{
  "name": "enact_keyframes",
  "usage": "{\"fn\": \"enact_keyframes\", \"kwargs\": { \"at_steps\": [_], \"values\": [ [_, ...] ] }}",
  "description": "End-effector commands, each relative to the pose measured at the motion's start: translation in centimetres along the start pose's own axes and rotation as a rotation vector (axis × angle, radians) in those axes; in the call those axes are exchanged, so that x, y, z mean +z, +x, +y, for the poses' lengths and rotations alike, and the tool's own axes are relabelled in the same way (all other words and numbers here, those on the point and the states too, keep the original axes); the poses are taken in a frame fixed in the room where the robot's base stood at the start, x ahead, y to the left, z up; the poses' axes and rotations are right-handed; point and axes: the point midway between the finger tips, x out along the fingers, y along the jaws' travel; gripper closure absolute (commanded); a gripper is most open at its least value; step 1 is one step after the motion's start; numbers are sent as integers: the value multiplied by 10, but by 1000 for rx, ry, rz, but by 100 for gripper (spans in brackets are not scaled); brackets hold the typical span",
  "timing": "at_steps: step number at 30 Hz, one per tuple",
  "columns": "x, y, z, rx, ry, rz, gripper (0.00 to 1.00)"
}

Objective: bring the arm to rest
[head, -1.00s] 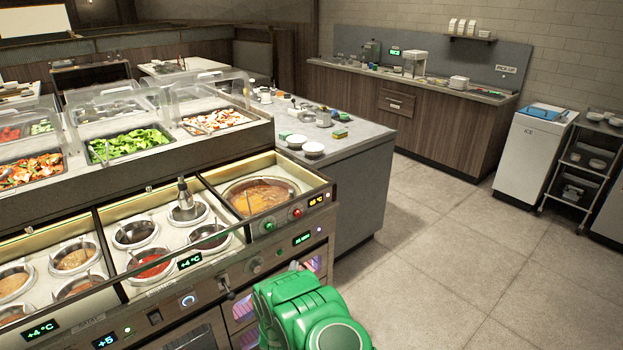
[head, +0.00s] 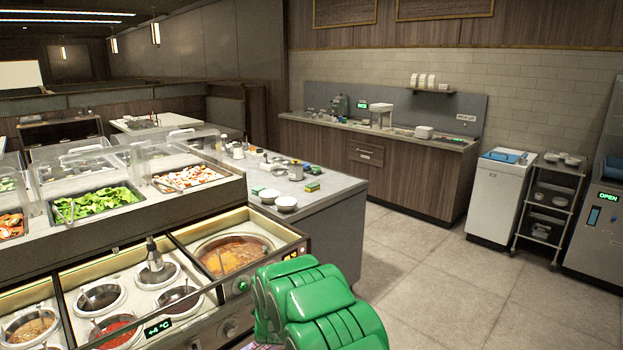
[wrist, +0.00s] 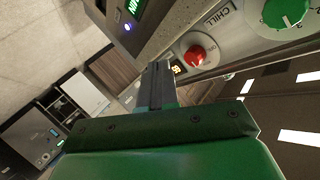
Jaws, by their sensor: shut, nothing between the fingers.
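My green arm (head: 312,308) shows at the bottom middle of the head view, in front of the sauce counter's right end. My gripper's fingers are outside the head view. In the wrist view, my gripper (wrist: 156,72) has its two grey fingers together, with nothing between them. The fingertips point at the counter's front panel (wrist: 228,35), near a red knob (wrist: 195,56) and a green knob (wrist: 285,11). I cannot tell the exact gap to the panel.
The sauce wells (head: 101,298) and a large soup well (head: 233,253) lie left of my arm. A grey counter (head: 330,195) with white bowls (head: 286,204) stands beyond. The tiled floor (head: 440,290) on the right is clear. A white bin (head: 497,200) and a cart (head: 549,205) stand far right.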

Motion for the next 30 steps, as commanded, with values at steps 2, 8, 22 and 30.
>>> {"fn": "enact_keyframes", "kwargs": {
  "at_steps": [2,8,22,30],
  "values": [
    [-14,-7,-2,13,-7,-32,100],
    [-40,-31,-3,48,-33,-129,100],
    [-93,-110,5,121,-107,-355,100],
    [-120,-169,14,157,-155,-480,100]
  ]
}}
